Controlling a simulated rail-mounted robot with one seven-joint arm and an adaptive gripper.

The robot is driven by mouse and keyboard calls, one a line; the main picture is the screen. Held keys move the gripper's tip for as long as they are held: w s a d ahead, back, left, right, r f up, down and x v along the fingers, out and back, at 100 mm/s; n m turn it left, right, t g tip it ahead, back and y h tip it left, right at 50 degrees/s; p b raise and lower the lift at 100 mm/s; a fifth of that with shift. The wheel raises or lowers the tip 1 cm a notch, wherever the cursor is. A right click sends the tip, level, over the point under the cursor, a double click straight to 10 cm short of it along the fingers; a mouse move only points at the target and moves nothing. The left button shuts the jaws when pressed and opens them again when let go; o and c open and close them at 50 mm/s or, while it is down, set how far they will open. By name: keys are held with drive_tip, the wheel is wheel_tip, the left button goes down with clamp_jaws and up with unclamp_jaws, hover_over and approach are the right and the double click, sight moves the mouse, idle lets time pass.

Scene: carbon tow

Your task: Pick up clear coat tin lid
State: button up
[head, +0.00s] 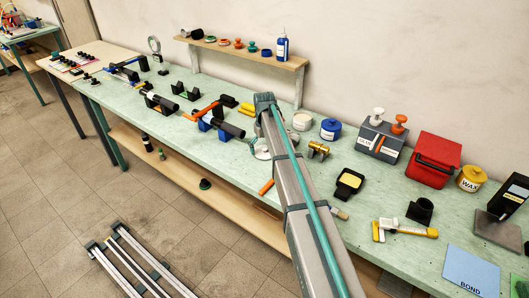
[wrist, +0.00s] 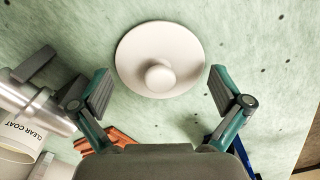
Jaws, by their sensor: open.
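The white round lid (wrist: 160,58) with a raised knob lies knob up on the green worktop in the wrist view. My gripper (wrist: 159,72) is open, with one finger to the left and one to the right of the lid's near part, and nothing between them is held. The tin labelled CLEAR COAT (wrist: 17,138) is at the left edge of the wrist view.
A grey metal part (wrist: 42,100) lies near the tin, left of my gripper. An orange piece (wrist: 122,138) and a blue piece (wrist: 243,158) show near my gripper. In the head view a blue tin (head: 330,129) and brass fitting (head: 319,149) stand right of my arm.

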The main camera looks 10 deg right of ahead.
drive_tip(key=shift+s, duration=0.1)
drive_tip(key=c, duration=1.2)
